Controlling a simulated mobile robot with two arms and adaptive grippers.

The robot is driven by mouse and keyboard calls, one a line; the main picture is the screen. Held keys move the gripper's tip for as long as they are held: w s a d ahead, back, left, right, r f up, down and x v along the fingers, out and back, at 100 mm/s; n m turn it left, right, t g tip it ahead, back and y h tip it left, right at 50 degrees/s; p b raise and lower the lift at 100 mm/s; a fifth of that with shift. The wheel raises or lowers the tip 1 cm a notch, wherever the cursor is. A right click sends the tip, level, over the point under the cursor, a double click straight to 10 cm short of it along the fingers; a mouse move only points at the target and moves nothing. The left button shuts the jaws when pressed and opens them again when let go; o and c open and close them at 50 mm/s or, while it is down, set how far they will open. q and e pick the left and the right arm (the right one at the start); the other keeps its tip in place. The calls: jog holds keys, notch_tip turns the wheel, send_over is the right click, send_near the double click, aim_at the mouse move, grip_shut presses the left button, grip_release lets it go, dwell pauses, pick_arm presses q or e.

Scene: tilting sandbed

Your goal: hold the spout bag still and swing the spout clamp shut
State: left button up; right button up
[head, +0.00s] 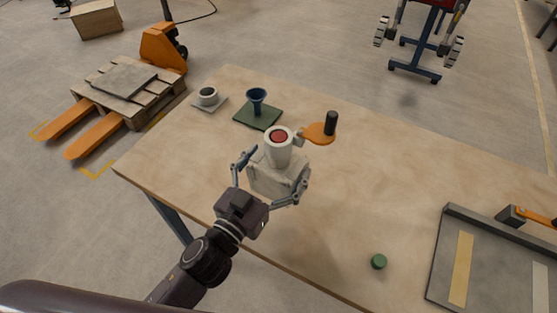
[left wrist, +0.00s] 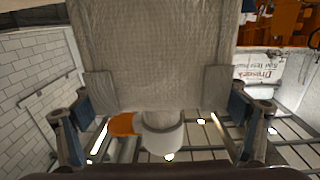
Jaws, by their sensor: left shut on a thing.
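The spout bag (head: 275,183) is a pale block-shaped bag standing on the wooden table, with a white spout (head: 278,152) on top that shows red inside. The spout clamp (head: 319,133) is an orange plate with a black upright handle; it sticks out to the right of the spout, swung away from it. My left gripper (head: 272,172) is shut on the bag, one finger on each side. In the left wrist view the bag (left wrist: 155,55) fills the middle, with the spout (left wrist: 162,136) and orange clamp (left wrist: 124,124) below it. My right gripper is not in view.
A blue funnel (head: 257,99) on a green mat (head: 244,117) and a cup (head: 208,95) on a saucer stand behind the bag. A green cap (head: 378,261) lies at front right. A grey tray (head: 437,275) is at far right. Table right of the bag is clear.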

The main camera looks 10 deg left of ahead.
pick_arm(q)
jog(key=shift+f+b, duration=3.25)
jog(key=shift+f, duration=0.65)
jog(key=shift+f, duration=0.25)
jog(key=shift+f, duration=0.15)
